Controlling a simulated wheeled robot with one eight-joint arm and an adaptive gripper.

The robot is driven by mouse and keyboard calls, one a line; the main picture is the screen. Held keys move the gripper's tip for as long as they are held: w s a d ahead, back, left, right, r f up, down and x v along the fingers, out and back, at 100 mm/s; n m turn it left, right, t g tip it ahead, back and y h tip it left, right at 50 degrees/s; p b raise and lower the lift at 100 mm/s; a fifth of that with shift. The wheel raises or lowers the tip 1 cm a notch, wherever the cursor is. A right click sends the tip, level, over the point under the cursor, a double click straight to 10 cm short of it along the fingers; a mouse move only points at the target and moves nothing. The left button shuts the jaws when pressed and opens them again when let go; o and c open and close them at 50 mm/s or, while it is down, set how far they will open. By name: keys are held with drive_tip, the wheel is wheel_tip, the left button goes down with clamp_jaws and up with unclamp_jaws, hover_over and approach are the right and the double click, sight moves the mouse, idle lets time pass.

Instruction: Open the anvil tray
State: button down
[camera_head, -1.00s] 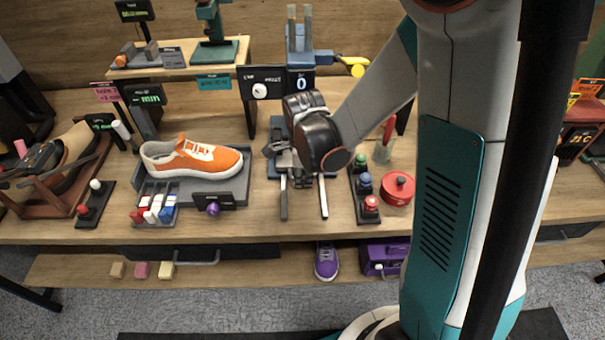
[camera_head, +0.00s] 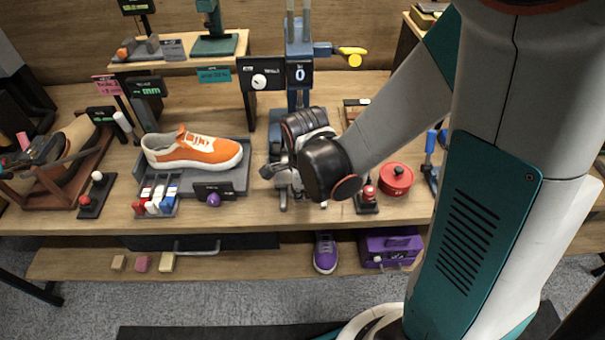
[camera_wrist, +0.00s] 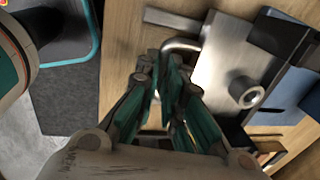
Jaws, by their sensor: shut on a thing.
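The anvil tray (camera_wrist: 235,65) is a bright metal plate with a round boss on it, in the wrist view, beside a blue machine body (camera_wrist: 300,95). A bent metal handle (camera_wrist: 182,46) stands at its edge. My gripper (camera_wrist: 172,72) has its teal fingers close together around part of this handle, and the exact contact is partly hidden by the fingers. In the head view my dark wrist covers most of the tray and the lower part of the blue press (camera_head: 299,75). The fingertips are hard to make out there.
An orange sneaker (camera_head: 195,148) lies on a grey tray (camera_head: 240,172) to the left. A red round tin (camera_head: 396,178) and a red-topped button post (camera_head: 368,196) stand to the right. The bench's front edge (camera_head: 250,229) is close below my wrist.

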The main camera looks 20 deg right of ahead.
drive_tip(key=s, duration=0.1)
drive_tip(key=s+a, duration=0.1)
drive_tip(key=s, duration=0.1)
drive_tip(key=shift+s, duration=0.1)
drive_tip(key=c, duration=1.7)
unclamp_jaws()
drive_tip(key=r, duration=0.4)
drive_tip(key=s+r, duration=0.1)
drive_tip(key=r, duration=0.2)
drive_tip(key=s+r, duration=0.1)
drive_tip(key=r, duration=0.3)
drive_tip(key=shift+a+r, duration=0.3)
drive_tip(key=shift+r, duration=0.05)
